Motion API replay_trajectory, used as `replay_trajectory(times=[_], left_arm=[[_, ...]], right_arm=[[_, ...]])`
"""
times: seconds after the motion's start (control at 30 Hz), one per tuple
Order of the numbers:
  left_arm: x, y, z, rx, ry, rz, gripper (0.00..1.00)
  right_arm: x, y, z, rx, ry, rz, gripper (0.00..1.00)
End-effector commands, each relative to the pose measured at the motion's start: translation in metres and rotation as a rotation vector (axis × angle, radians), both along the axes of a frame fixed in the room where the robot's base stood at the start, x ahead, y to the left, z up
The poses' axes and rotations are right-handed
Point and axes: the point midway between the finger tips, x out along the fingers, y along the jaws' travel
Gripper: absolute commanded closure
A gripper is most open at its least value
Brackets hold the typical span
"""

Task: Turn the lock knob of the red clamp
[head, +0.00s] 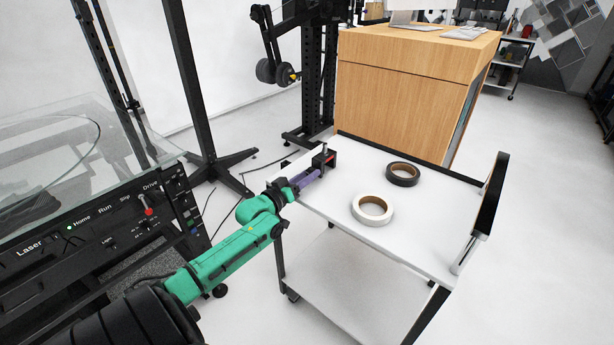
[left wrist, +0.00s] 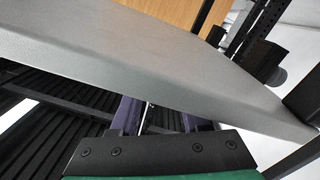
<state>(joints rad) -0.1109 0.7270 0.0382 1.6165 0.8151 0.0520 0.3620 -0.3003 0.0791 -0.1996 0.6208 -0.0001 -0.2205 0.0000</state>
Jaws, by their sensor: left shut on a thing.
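The red clamp (head: 330,158), with black and red parts, sits at the left corner of the white cart top in the head view. My left gripper (head: 312,174), with purple fingers, reaches it from the lower left and is shut on part of it. The lock knob cannot be made out, as the fingers cover that side. In the left wrist view the purple fingers (left wrist: 160,115) run in beneath the edge of the grey cart top (left wrist: 150,55), which hides their tips and whatever they hold. My right gripper is not in view.
A white tape roll (head: 372,222) and a black tape roll (head: 403,181) lie on the cart. A black handle (head: 490,195) stands at its right end. A wooden cabinet (head: 400,95) stands behind. A laser machine (head: 120,220) is at left; floor lies between it and the cart.

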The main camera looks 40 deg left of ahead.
Motion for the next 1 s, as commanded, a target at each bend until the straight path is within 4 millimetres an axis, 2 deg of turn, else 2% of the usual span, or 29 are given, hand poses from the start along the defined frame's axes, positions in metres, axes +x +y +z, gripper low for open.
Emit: replay_trajectory(times=[0.1,0.13,0.4,0.53,1.0], left_arm=[[0.0,-0.001,-0.002,0.0,0.003,0.0,1.0],[0.0,-0.001,-0.001,0.0,0.003,0.0,0.43],[-0.001,0.0,-0.001,0.001,0.002,-0.001,0.41],[-0.008,0.0,-0.001,0.0,0.004,-0.001,0.41],[-0.081,-0.001,-0.002,0.0,0.005,0.0,0.41]], right_arm=[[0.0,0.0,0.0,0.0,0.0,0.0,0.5],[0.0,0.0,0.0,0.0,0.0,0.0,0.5],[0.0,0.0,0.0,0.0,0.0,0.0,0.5],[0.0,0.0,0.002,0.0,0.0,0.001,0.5],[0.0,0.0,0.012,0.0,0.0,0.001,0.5]])
